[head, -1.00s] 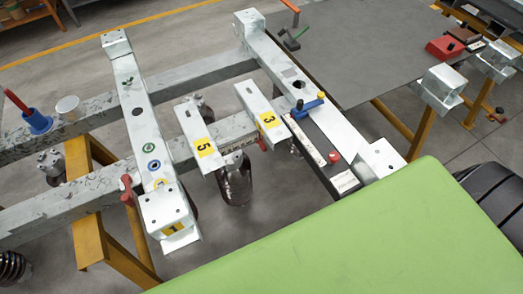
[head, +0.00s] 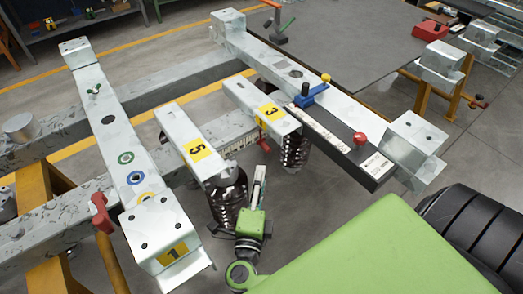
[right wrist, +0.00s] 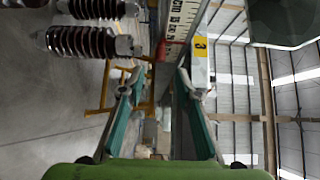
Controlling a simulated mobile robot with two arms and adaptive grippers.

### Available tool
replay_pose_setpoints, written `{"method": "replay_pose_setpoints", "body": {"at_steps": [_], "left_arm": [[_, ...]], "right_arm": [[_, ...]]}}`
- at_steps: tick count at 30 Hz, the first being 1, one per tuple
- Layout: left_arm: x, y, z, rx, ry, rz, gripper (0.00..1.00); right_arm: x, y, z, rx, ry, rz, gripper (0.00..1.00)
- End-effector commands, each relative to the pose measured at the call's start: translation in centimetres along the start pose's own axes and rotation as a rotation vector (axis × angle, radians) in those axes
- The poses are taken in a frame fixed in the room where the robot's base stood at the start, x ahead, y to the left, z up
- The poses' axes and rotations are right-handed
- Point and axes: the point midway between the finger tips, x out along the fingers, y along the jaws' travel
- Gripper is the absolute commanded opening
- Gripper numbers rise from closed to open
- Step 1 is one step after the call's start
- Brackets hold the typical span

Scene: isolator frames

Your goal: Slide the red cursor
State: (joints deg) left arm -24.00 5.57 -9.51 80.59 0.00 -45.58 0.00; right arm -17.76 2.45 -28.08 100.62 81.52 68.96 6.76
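The red cursor (head: 263,143) is a small red piece at the scale bar (head: 235,143), beside the near end of the bar marked 3 (head: 258,106). In the right wrist view a red part (right wrist: 173,49) shows at the edge of the numbered scale (right wrist: 174,20), ahead of the fingers. My right gripper (head: 259,178), with its green body, is below the scale and short of the cursor, pointing toward it. In the right wrist view its two fingers (right wrist: 160,88) are apart with nothing between them. My left gripper is out of view.
The bar marked 5 (head: 187,140) is left of the gripper. Ribbed dark insulators (head: 229,200) hang close by, also in the right wrist view (right wrist: 85,41).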

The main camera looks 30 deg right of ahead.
Motion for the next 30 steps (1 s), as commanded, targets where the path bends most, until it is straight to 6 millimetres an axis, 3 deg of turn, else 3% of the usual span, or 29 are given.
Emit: {"method": "replay_pose_setpoints", "body": {"at_steps": [9, 15, 21, 30], "left_arm": [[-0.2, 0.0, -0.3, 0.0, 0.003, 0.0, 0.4], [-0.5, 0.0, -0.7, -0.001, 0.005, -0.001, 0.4], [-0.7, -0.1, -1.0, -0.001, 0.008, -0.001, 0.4], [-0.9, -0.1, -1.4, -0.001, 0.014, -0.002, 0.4]], "right_arm": [[6.9, -0.2, 0.1, -0.002, -0.002, -0.007, 0.31], [10.3, -0.1, 0.1, -0.004, -0.002, -0.005, 0.31], [11.8, -0.1, 0.1, -0.003, -0.002, -0.002, 0.31], [12.0, -0.1, 0.1, -0.003, -0.002, -0.002, 0.31]]}}
